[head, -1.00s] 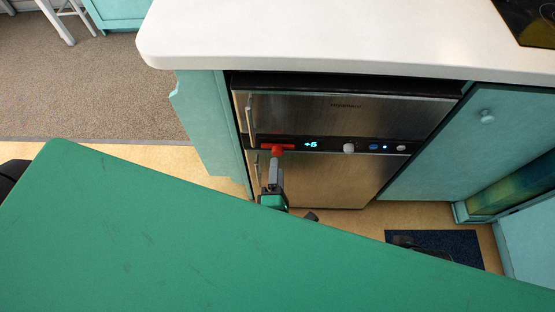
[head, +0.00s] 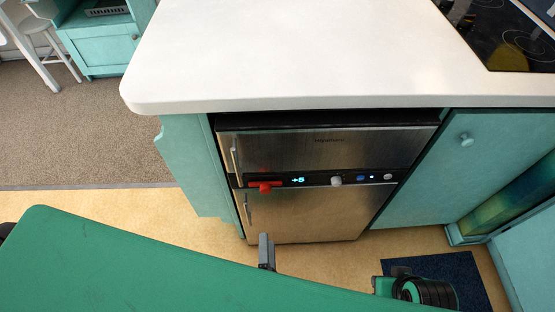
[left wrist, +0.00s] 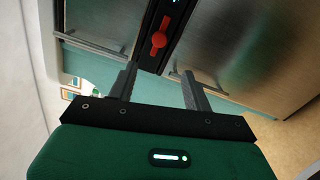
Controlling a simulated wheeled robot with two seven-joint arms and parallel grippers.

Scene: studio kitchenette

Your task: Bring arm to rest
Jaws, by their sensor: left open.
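My left gripper (head: 266,252) shows in the head view as a grey finger rising past the edge of a green surface, low in front of the fridge. In the left wrist view its two fingers (left wrist: 159,72) are spread apart with nothing between them. The red handle (head: 264,187) sits on the dark control strip of the steel fridge (head: 310,215). It also shows in the left wrist view (left wrist: 160,39), ahead of the fingertips and apart from them. The rest of the left gripper is hidden behind the green surface. My right gripper is not in view.
A white countertop (head: 270,60) overhangs the fridge, with a black cooktop (head: 510,40) at its right. Teal cabinet doors (head: 440,165) stand right of the fridge. A dark blue mat (head: 455,270) lies on the floor. Open floor (head: 110,200) is at left.

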